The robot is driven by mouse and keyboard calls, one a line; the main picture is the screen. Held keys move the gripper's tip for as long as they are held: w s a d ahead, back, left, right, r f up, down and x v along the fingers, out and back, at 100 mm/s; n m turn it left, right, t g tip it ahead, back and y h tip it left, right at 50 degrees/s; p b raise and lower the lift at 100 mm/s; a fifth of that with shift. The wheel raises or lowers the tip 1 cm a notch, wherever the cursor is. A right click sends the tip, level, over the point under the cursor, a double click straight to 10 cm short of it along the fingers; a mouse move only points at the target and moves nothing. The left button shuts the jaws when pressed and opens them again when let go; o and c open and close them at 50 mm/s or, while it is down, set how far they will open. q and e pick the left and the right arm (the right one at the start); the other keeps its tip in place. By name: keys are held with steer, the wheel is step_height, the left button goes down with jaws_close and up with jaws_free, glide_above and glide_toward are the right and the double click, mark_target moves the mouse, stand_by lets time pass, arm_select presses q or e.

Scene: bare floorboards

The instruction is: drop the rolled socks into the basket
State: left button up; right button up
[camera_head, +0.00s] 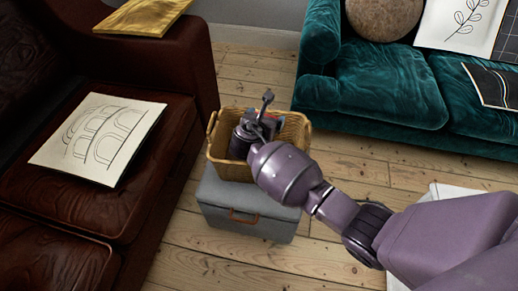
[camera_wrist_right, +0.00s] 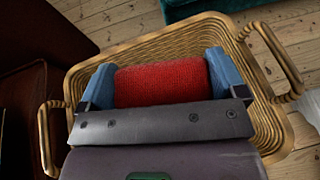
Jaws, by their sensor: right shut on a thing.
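The red rolled socks (camera_wrist_right: 162,84) sit between the two blue fingers of my right gripper (camera_wrist_right: 165,80), which is shut on them. In the head view my right gripper (camera_head: 262,118) reaches over the wicker basket (camera_head: 229,169), and its wrist hides most of the socks. In the wrist view the basket's woven rim (camera_wrist_right: 190,36) surrounds the gripper and socks on the visible sides. I cannot tell how deep the socks are in the basket. The basket's inside is mostly hidden. My left gripper is not in view.
The basket stands on a grey storage box (camera_head: 250,215) with a brown handle. A brown leather sofa (camera_head: 160,180) is close on the left. A teal sofa (camera_head: 385,85) stands at the back right. Bare floorboards (camera_head: 345,170) lie between them.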

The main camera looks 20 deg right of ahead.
steer(key=o, duration=0.6)
steer(key=shift+s+a+r, duration=0.25)
steer(key=shift+a+r, duration=0.05)
steer(key=shift+r, duration=0.05)
arm_select(q)
steer(key=p, duration=0.2)
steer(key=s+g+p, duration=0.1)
steer(key=p, duration=0.1)
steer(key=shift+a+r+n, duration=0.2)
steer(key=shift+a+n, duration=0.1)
arm_select(e)
steer(key=v, duration=0.9)
steer(key=shift+s+a, duration=0.25)
steer(key=shift+s, duration=0.15)
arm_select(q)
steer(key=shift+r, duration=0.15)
